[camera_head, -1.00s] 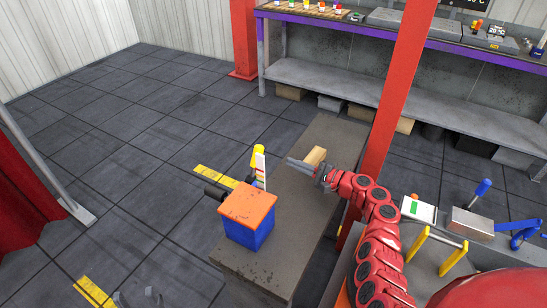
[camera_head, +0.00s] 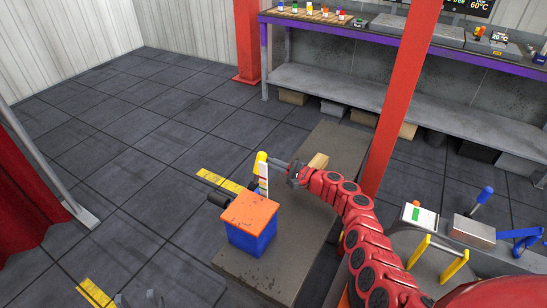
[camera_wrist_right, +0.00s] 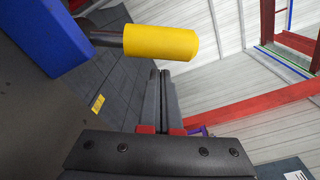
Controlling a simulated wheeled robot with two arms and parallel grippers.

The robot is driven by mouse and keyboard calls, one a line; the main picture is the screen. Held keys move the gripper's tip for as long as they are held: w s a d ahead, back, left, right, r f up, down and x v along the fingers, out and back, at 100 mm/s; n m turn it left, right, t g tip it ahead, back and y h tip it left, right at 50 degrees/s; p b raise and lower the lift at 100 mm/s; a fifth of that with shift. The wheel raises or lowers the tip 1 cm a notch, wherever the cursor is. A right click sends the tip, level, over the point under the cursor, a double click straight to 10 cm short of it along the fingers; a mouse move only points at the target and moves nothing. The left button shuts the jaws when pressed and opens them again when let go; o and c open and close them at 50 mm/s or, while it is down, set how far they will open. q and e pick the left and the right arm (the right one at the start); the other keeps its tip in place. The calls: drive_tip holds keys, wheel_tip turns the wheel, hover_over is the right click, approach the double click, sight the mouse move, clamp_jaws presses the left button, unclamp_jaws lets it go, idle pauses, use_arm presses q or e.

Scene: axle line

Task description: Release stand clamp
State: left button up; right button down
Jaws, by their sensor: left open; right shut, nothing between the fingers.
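The stand is a blue block (camera_head: 250,240) with an orange top (camera_head: 249,211), on a grey bench top. A yellow lever handle (camera_head: 260,163) stands behind it, beside an upright white strip with red marks (camera_head: 263,180). My right gripper (camera_head: 274,163) is shut and empty, its tips close to the right of the handle; contact cannot be told. In the right wrist view, the yellow handle (camera_wrist_right: 160,42) sits on a dark rod from the blue block (camera_wrist_right: 45,35), beyond the shut fingers (camera_wrist_right: 166,95). My left gripper (camera_head: 140,299) is open at the lower edge, partly cut off.
A tan block (camera_head: 318,161) lies on the grey bench (camera_head: 300,225), near my right wrist. A red post (camera_head: 400,100) rises right of my right arm. A side table holds a metal block (camera_head: 472,232) and yellow handles (camera_head: 437,255). The floor at left is clear.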

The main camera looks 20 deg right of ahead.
sight(263, 165)
drive_tip(key=shift+s+a+r+p, duration=0.3)
drive_tip(key=shift+s+r+p, duration=0.1)
drive_tip(key=shift+s+p, duration=0.2)
drive_tip(key=shift+s+a+r+n, duration=0.25)
drive_tip(key=shift+a+r+n, duration=0.05)
drive_tip(key=shift+n, duration=0.4)
drive_tip(key=a+n+b, duration=0.1)
drive_tip(key=b, duration=0.1)
drive_tip(key=s+n+b, duration=0.1)
drive_tip(key=n+b, duration=0.1)
drive_tip(key=shift+s+a+r, duration=0.25)
drive_tip(key=shift+a+r, duration=0.1)
drive_tip(key=shift+r, duration=0.05)
drive_tip(key=shift+s+a+r+n+b, duration=0.5)
drive_tip(key=shift+n+b, duration=0.5)
drive_tip(key=shift+b, duration=0.2)
drive_tip(key=shift+d, duration=0.1)
drive_tip(key=b+v, duration=0.2)
drive_tip(key=v, duration=1.5)
drive_tip(key=shift+s+f+t, duration=0.25)
drive_tip(key=shift+f+t, duration=0.05)
